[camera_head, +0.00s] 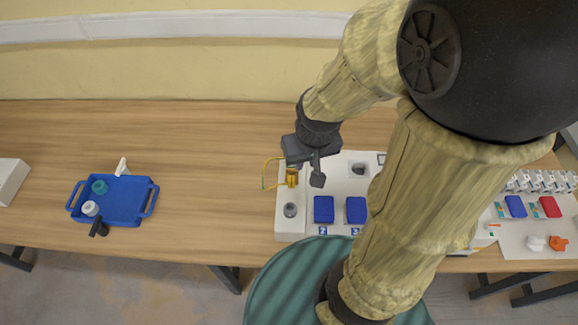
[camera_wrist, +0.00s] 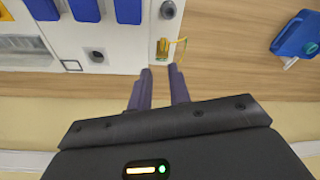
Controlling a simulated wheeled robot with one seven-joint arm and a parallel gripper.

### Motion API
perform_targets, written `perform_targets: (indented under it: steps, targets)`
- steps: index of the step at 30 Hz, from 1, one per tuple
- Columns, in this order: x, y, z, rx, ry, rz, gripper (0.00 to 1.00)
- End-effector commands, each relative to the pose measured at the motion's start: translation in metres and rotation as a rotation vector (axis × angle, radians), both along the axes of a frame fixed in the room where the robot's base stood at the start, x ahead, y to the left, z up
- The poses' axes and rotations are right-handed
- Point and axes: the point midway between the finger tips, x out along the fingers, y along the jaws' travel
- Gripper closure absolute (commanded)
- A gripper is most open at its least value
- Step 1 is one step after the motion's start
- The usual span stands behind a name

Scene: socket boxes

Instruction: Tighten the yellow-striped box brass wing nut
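A small brass fitting (camera_head: 292,177) sits at the left edge of a white box (camera_head: 292,225), with a thin yellow wire (camera_head: 268,170) looping out to its left. In the wrist view the brass fitting (camera_wrist: 163,47) and the yellow wire (camera_wrist: 181,45) lie just beyond my fingertips. The fitting is too small to make out its wings, and I cannot make out a yellow stripe on this box. My gripper (camera_head: 307,172) is above the box's upper left part. In the wrist view my gripper (camera_wrist: 161,76) has its fingers apart, with nothing between them.
The box also carries blue covers (camera_head: 324,209) and a round grey socket (camera_head: 290,210). A blue tray (camera_head: 127,214) with small items stands left on the wooden table. More modules (camera_head: 516,206) stand at the right. Bare table lies between tray and box. My arm hides the middle right.

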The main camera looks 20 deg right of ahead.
Motion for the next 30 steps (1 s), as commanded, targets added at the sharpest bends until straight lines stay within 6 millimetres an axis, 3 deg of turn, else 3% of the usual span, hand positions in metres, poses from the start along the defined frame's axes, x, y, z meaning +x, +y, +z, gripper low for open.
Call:
perform_targets:
  steps: [8,15,21,25,30]
  targets:
    - [0.041,0.018,-0.016,-0.102,0.145,0.329,0.81]
    - [0.103,0.042,-0.043,-0.252,0.356,0.812,0.81]
    - [0.148,0.057,-0.063,-0.352,0.489,1.109,0.81]
    - [0.162,0.061,-0.067,-0.383,0.528,1.191,0.81]
    - [0.164,0.061,-0.067,-0.390,0.536,1.206,0.81]
